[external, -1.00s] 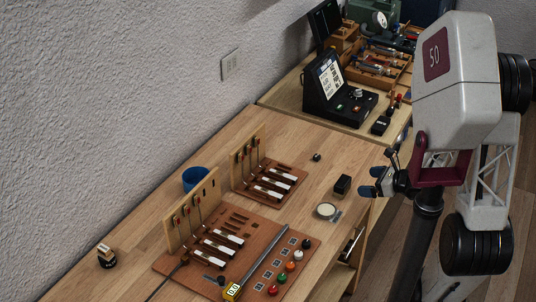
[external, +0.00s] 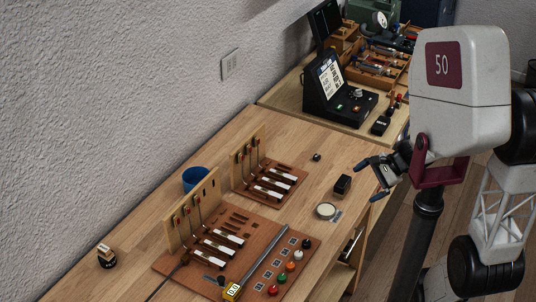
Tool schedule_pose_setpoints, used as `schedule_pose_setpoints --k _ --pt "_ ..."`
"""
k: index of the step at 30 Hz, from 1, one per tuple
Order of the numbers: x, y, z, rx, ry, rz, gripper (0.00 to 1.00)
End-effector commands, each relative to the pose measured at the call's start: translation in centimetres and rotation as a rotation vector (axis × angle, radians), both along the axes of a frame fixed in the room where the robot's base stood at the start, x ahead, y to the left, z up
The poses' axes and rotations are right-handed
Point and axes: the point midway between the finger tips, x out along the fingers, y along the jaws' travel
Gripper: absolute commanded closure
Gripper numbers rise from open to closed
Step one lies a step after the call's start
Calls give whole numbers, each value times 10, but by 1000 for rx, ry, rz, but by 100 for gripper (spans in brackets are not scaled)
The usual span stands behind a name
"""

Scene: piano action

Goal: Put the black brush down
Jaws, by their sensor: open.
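My gripper (external: 371,180) is open, its blue-tipped fingers spread apart at the right edge of the wooden bench. I see nothing between the fingers. A small black block (external: 342,185) rests on the bench just left of the fingertips, apart from them in the picture. It may be the black brush, but it is too small to tell. A black-based piece with a wooden top (external: 107,257) stands far off at the front left of the bench.
A round pale-topped tin (external: 326,211) sits near the bench edge. Two piano-action boards, the larger one (external: 205,262) in front, and a blue cup (external: 195,179) take up the left. A black console (external: 336,97) stands behind.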

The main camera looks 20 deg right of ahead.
Motion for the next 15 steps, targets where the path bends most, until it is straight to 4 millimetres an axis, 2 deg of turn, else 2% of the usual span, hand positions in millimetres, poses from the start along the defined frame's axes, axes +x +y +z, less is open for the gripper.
schedule_pose_setpoints --k 8,15 --pt "-38 -9 34 -324 -175 383 0" --pt "-62 -31 67 -619 -312 692 0"
